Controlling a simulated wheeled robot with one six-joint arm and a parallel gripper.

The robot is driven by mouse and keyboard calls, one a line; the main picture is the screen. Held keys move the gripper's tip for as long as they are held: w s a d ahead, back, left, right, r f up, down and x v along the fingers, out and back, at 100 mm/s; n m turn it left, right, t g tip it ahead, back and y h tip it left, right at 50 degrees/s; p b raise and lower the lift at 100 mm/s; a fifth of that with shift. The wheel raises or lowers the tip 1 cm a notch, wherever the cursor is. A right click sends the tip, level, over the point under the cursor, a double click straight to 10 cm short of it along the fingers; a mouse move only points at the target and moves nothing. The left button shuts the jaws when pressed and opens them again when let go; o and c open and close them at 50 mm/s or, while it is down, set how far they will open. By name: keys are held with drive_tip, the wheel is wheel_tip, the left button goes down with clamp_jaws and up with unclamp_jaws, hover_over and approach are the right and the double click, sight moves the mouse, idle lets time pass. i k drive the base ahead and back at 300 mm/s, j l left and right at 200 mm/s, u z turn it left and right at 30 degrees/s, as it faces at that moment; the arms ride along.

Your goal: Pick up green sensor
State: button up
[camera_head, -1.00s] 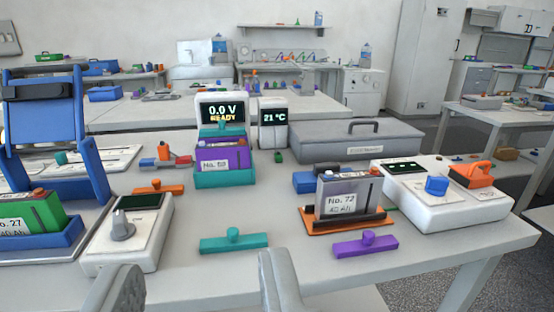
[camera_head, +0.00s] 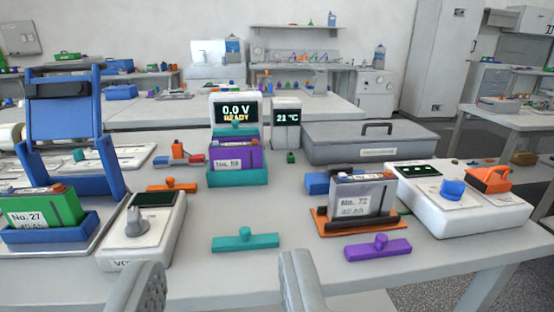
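A small green object (camera_head: 291,157), which looks like the green sensor, stands on the bench just in front of the white 21 °C display (camera_head: 287,134). It is small in the view, so its details are hard to tell. My gripper (camera_head: 222,285) is at the bottom edge with its two grey fingers wide apart and nothing between them. It is well in front of the green object, which lies farther back and to the right of the gap.
A teal holder with a purple No. 59 battery (camera_head: 236,154) stands left of the green object. A grey case (camera_head: 370,146) is on its right. Nearer are a teal bar (camera_head: 245,242), a purple bar (camera_head: 378,249) and the No. 72 battery (camera_head: 362,196). Bare bench lies between.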

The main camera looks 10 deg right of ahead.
sight(290, 157)
drive_tip(key=i+l, duration=1.05)
drive_tip(key=l, duration=0.2)
